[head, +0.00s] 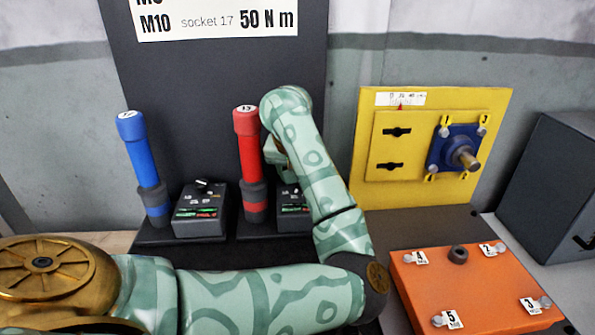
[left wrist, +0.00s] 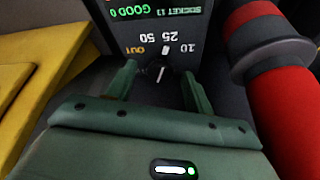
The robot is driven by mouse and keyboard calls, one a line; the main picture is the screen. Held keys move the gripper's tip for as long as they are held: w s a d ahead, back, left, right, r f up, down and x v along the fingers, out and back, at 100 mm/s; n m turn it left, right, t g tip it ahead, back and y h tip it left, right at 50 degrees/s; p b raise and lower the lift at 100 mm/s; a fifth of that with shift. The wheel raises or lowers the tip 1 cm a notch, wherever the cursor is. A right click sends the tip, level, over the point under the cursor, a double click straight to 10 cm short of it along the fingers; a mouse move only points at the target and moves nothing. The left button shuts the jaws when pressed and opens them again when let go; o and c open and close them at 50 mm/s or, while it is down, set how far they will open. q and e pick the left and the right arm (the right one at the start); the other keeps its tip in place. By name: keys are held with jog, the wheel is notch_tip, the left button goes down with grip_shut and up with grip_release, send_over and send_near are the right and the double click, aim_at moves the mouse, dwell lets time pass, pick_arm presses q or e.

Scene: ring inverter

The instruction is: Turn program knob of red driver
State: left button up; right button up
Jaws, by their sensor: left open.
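The red driver (head: 247,150) stands upright in its holder, left of my wrist. Its dark control box (head: 291,212) is partly hidden behind my arm. In the left wrist view the box face shows upside down, with a green display (left wrist: 160,10) reading socket 13, good 0, and labels 10, 25, 50 and OUT. The small dark program knob (left wrist: 161,70) has a white mark; its exact setting is hard to read. My left gripper (left wrist: 160,73) is open, its fingers on either side of the knob in the picture; contact cannot be told. In the head view its tips are hidden.
A blue driver (head: 146,165) and its box (head: 201,211) stand to the left. A yellow panel (head: 435,110) with a blue flanged shaft stands to the right. An orange plate (head: 480,290) with numbered bolts lies front right. The red driver's shaft (left wrist: 270,60) is close beside my gripper.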

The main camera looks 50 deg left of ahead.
pick_arm(q)
jog(key=p+v, duration=0.6)
jog(key=v, duration=1)
pick_arm(e)
notch_tip(320, 180, up, 6)
jog(key=w, duration=0.2)
jog(key=shift+w+t, duration=0.3)
jog(key=shift+t, duration=0.1)
jog(key=shift+d, duration=0.15)
